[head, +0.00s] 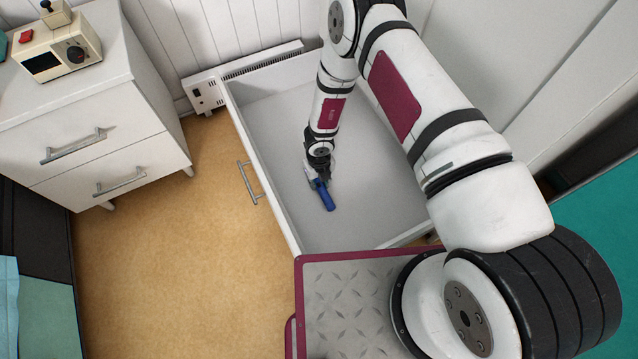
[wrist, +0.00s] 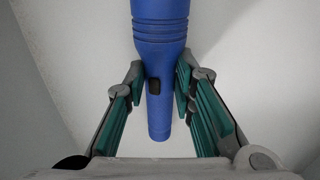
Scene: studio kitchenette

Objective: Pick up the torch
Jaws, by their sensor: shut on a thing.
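The torch (head: 326,195) is blue and lies inside the open drawer (head: 272,125), seen in the head view. In the wrist view the torch (wrist: 160,45) points away from me, with its wide ribbed head at the top and a dark switch on its narrower body. My gripper (head: 318,180) is down in the drawer at the torch. In the wrist view my gripper (wrist: 160,80) has one finger on each side of the torch's body, just below the head, and is shut on it. I cannot tell whether the torch touches the drawer floor.
The drawer's walls surround my gripper, and its floor is otherwise bare. A white cabinet (head: 90,110) with a small cream appliance (head: 58,48) on top stands at left. A white heater (head: 205,93) sits by the back wall. The tan floor (head: 170,260) is clear.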

